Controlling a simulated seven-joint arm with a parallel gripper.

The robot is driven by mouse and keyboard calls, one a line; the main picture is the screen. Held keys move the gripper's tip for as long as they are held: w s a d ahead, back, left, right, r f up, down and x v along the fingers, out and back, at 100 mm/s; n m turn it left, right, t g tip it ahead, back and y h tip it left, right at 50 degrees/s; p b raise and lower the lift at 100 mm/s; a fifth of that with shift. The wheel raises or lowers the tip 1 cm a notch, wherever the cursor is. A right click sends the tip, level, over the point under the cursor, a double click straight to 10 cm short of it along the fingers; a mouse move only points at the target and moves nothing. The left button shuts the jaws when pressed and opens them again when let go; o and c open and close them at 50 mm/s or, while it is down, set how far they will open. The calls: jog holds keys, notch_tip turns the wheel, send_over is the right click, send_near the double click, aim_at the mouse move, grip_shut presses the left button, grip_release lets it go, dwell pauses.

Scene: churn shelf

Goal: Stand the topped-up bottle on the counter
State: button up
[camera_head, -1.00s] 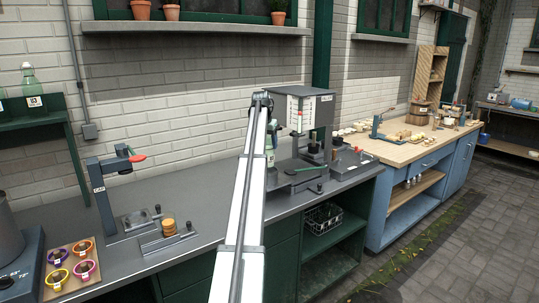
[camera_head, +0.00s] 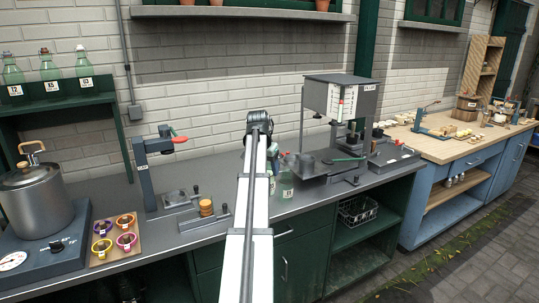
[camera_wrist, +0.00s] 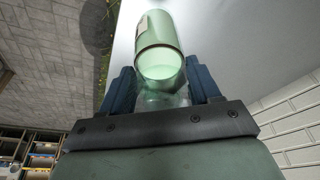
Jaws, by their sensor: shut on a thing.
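A pale green clear bottle (camera_head: 286,182) with a white label is at the right of my arm in the head view, left of the filling machine. It looks upright, over or on the front part of the grey counter (camera_head: 160,230); I cannot tell whether its base touches. In the wrist view my gripper (camera_wrist: 166,92) is shut on the bottle (camera_wrist: 160,35), with a dark blue finger on each side. The bottle's round end faces the camera there.
The filling machine (camera_head: 340,98) with its tray stands to the right. A lever press (camera_head: 150,165) and a small stand with brown discs (camera_head: 205,208) are to the left. Several bottles stand on a green shelf (camera_head: 60,97).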

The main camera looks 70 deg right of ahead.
jog(key=shift+f+m, duration=0.1)
jog(key=shift+m, duration=0.3)
jog(key=shift+f, duration=1.95)
jog(key=shift+f, duration=0.15)
jog(key=shift+f, duration=0.4)
jog(key=shift+f, duration=0.2)
jog(key=shift+f, duration=0.25)
jog(key=shift+f, duration=0.35)
jog(key=o, duration=1.1)
jog(key=shift+c, duration=0.2)
